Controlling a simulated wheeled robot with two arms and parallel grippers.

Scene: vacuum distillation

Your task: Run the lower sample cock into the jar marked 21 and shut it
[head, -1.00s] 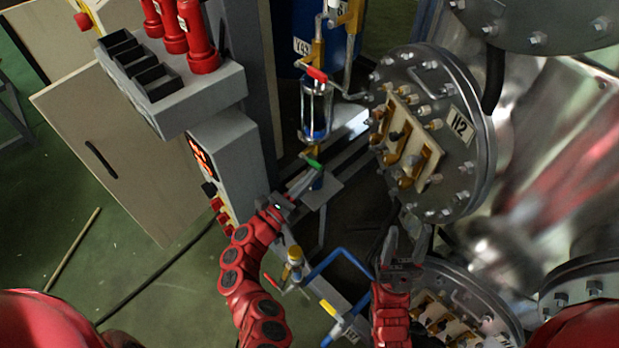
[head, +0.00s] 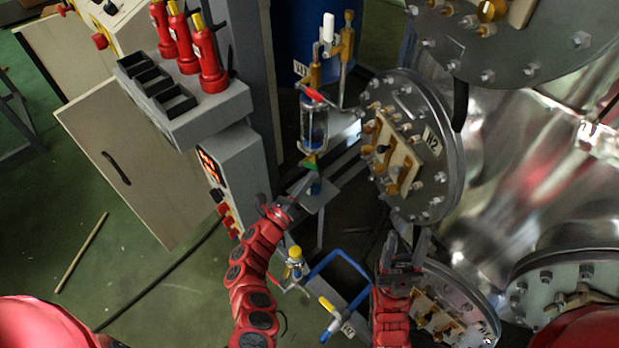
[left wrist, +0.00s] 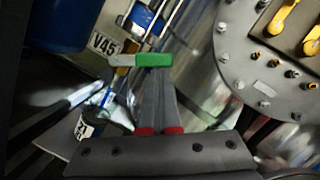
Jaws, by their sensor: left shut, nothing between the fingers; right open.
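The lower sample cock has a green lever (head: 311,165) below a glass receiver (head: 313,125) holding some blue liquid. The green lever also shows in the left wrist view (left wrist: 153,60), lying crosswise just past my fingertips. My left gripper (head: 296,190) is shut and empty beside the lever; I cannot tell whether it touches. A jar with a label that seems to read 21 (left wrist: 82,129) stands under the cock on a small grey shelf (left wrist: 50,142). In the head view the jar is mostly hidden by my gripper. My right gripper (head: 402,248) is open and empty, lower right.
A red lever (head: 313,95) sits above the receiver. A flanged vessel end marked N2 (head: 440,170) stands close on the right. A grey control box (head: 230,170) is on the left. Blue pipework (head: 340,262) with yellow-topped fittings lies below.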

